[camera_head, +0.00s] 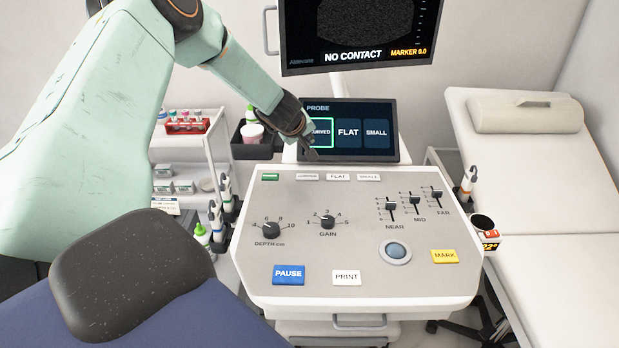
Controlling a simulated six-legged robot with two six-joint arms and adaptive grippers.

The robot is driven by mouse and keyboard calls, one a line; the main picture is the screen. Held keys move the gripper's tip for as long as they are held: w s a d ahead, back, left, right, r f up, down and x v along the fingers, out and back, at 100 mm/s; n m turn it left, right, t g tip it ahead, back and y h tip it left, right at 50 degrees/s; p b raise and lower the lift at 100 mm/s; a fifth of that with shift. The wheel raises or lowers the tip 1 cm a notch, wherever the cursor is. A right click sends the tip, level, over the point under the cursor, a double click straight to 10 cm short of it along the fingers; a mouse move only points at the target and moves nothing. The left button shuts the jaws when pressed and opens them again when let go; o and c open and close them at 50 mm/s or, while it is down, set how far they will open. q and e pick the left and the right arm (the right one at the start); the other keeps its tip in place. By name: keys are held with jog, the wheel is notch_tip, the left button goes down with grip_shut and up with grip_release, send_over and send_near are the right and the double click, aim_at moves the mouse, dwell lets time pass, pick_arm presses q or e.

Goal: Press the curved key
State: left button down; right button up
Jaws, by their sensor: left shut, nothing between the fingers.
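The curved key (307,176) is a small pale key near the back edge of the console panel (350,225). It sits left of the flat key (338,177) and the small key (369,177). My left gripper (312,154) is shut and empty, pointing down just behind and above the curved key in the picture. A gap shows between its fingertips and the key. The gripper covers part of the CURVED box on the probe screen (348,110), where that box has a bright outline. My right gripper is not in view.
The panel also holds a green key (270,176), knobs, sliders, a trackball (395,252), and blue, white and yellow keys. A monitor (360,35) above reads NO CONTACT. Probes hang at both sides. A padded couch (540,140) stands at right.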

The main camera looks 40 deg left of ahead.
pick_arm(q)
jog(key=b, duration=0.8)
send_over(306, 178)
notch_tip(306, 178, down, 7)
jog(key=shift+w+f, duration=0.1)
jog(key=shift+f, duration=0.05)
jog(key=shift+f+b, duration=0.45)
jog(key=shift+f, duration=0.5)
